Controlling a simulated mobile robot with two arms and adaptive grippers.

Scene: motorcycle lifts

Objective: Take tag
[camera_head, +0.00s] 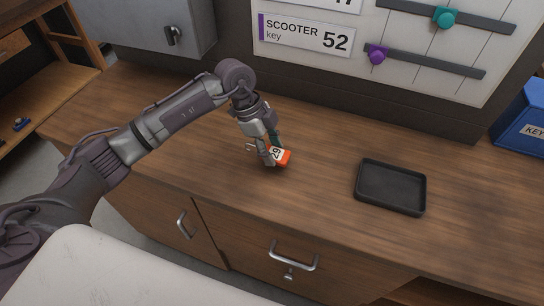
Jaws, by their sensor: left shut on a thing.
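An orange tag (284,158) with a white patch that reads 29 is at the left part of the wooden counter. My left gripper (271,157) points down and is shut on the tag, with its fingers on the tag's left side. The tag is at or just above the counter top; I cannot tell whether it touches. Part of the tag is hidden by the fingers. My right gripper is not in view.
An empty black tray (391,187) lies on the counter to the right. A blue key box (522,122) stands at the far right. A board (420,62) with sliders and a sign (303,36) reading SCOOTER key 52 are behind. The counter between tag and tray is clear.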

